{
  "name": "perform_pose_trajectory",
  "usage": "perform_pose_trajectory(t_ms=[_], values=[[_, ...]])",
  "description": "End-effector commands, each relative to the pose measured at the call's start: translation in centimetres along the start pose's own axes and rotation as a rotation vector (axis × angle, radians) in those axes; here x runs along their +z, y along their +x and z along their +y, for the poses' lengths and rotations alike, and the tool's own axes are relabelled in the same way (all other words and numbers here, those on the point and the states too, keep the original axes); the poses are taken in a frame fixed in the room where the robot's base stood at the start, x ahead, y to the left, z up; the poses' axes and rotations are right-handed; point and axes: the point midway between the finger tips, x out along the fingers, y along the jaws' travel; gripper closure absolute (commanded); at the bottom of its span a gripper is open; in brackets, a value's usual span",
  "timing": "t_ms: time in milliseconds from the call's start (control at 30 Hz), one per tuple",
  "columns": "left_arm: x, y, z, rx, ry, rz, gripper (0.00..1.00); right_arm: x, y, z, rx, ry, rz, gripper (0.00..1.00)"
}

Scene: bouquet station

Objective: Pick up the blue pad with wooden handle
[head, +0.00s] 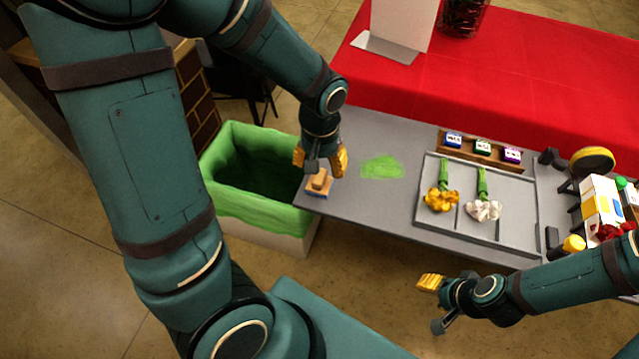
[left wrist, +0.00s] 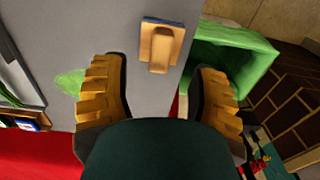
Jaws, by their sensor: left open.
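The blue pad with wooden handle (head: 318,185) lies at the left end of the grey table, close to its edge. In the left wrist view, the pad (left wrist: 161,45) shows its wooden handle on top and a thin blue rim. My left gripper (head: 321,160) is open just above and behind the pad, with its yellow fingers apart. In the left wrist view, the pad lies ahead of and between the open fingers, and nothing is held. My right gripper (head: 434,304) is in front of the table, off its front edge, away from the pad; its fingers appear apart and empty.
A green-lined bin (head: 255,215) stands left of the table's end. A green patch (head: 382,167) lies on the table right of the pad. A grey tray (head: 428,191) holds yellow and white flowers, with a wooden rack (head: 470,146) behind. A red table (head: 500,80) stands further back.

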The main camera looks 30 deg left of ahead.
Motion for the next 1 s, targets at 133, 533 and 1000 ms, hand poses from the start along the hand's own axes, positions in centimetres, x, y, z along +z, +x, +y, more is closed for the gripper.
perform_pose_trajectory(t_ms=[133, 533, 1000], values=[[0.2, 1.5, 0.0, -0.001, 0.000, -0.002, 0.40, -0.1, 0.6, 0.2, 0.000, -0.001, 0.003, 0.53], [0.4, 5.3, -0.1, 0.000, 0.000, 0.000, 0.40, -0.2, 1.9, 0.7, 0.000, -0.002, 0.010, 0.53], [0.4, 5.2, -0.1, 0.000, 0.000, 0.000, 1.00, -0.2, 1.8, 0.7, 0.000, -0.002, 0.010, 0.53]])
